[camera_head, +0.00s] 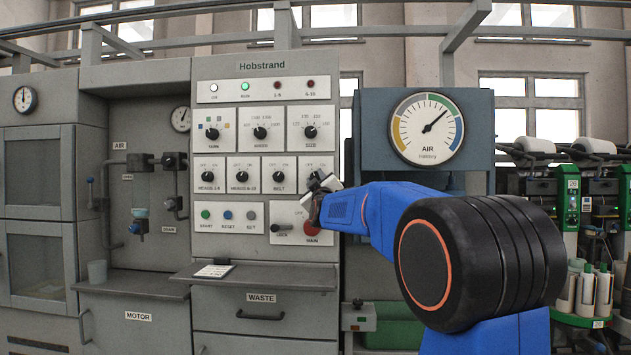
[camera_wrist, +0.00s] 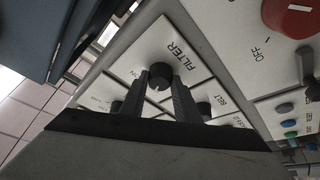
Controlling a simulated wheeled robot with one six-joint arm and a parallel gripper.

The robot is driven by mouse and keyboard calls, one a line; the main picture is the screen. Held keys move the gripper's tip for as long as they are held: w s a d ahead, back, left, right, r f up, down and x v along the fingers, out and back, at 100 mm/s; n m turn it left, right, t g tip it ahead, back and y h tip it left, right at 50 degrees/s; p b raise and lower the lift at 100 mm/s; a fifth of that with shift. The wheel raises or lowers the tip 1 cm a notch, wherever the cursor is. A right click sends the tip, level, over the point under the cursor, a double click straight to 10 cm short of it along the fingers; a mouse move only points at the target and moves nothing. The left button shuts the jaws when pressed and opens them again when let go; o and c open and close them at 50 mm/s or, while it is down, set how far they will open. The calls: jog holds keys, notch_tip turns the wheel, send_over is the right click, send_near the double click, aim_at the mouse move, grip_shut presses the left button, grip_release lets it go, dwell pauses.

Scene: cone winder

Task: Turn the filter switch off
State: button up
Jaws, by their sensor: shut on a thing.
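The filter switch is a round black knob (camera_wrist: 159,75) on a white plate marked FILTER in the wrist view. My gripper (camera_wrist: 160,84) is shut on this knob, with one dark finger on each side of it. Which way the knob points is not clear, and its position marks are too blurred to read surely. In the head view my gripper (camera_head: 318,184) is at the right end of the lower row of knobs on the grey Hobstrand panel (camera_head: 228,150).
Close below my gripper are the red main switch (camera_head: 311,228) and a lock lever (camera_head: 284,227). The belt knob (camera_head: 278,176) is just left. A grey shelf (camera_head: 310,281) juts out below the panel. A blue-grey box with an air gauge (camera_head: 428,128) stands to the right.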

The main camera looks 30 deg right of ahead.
jog(key=shift+n+y, duration=0.4)
jog(key=shift+n, duration=0.4)
jog(key=o, duration=1)
jog(key=shift+o, duration=0.2)
jog(key=v, duration=1.7)
jog(key=shift+s+a, duration=0.15)
jog(key=shift+s, duration=0.05)
